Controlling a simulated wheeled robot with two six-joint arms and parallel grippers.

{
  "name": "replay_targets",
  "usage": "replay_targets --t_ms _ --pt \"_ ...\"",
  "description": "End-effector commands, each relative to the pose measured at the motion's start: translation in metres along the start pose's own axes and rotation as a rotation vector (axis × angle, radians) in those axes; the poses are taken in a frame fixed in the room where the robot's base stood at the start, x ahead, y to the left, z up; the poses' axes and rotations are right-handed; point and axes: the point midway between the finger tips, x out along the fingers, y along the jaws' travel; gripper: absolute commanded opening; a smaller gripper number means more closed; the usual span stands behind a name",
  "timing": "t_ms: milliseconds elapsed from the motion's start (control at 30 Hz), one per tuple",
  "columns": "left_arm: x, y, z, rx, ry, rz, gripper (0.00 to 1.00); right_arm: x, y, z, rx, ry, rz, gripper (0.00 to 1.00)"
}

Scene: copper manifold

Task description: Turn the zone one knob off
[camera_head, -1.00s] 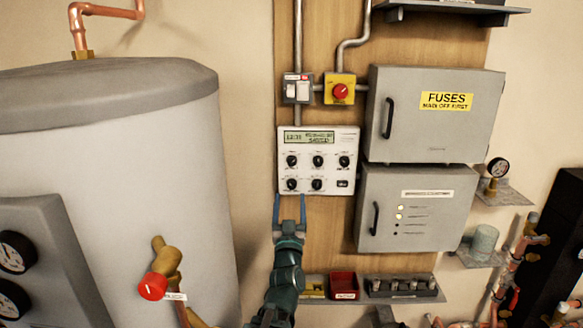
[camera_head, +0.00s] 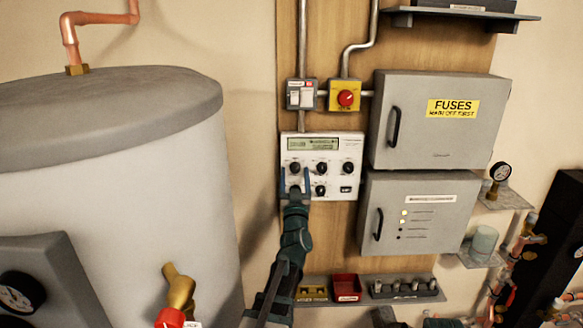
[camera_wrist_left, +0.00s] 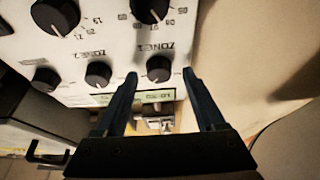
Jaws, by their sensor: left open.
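The white control panel (camera_head: 338,146) hangs on the wooden board, with a display at its top and two rows of black knobs. The zone one knob (camera_head: 295,168) is at the left of the upper row. In the left wrist view the panel appears upside down, and the zone one knob (camera_wrist_left: 159,68) sits beside its printed label. My left gripper (camera_head: 295,177) is open, reaching up from below, its fingertips on either side of that knob. The wrist view shows the fingertips (camera_wrist_left: 160,75) apart from the knob's sides. The lower left knob is partly hidden by the gripper.
Other knobs (camera_head: 321,169) are close to the right. Above are a white switch (camera_head: 301,95) and a red knob on a yellow box (camera_head: 345,97). Grey cabinets (camera_head: 437,122) stand to the right, a large tank (camera_head: 110,190) to the left. A red bin (camera_head: 346,288) sits on the shelf below.

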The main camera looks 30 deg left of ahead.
Motion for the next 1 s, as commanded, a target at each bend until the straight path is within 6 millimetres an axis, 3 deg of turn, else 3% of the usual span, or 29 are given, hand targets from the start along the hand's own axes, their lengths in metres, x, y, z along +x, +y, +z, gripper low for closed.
replay_targets --t_ms 333,700,1000 --pt "0.0047 0.0019 -0.0003 0.0 0.0 -0.001 0.7 -0.0021 0.0003 0.0002 0.0 0.0 0.0 0.5" --pt "0.0047 0.0018 -0.0003 0.0 0.0 -0.001 0.03 -0.0022 0.0002 0.0002 0.0 0.0 0.0 0.5" --pt "0.0049 0.0022 -0.0006 -0.016 -0.001 -0.007 0.0 -0.0026 0.0003 0.0002 0.0 0.0 0.0 0.5"
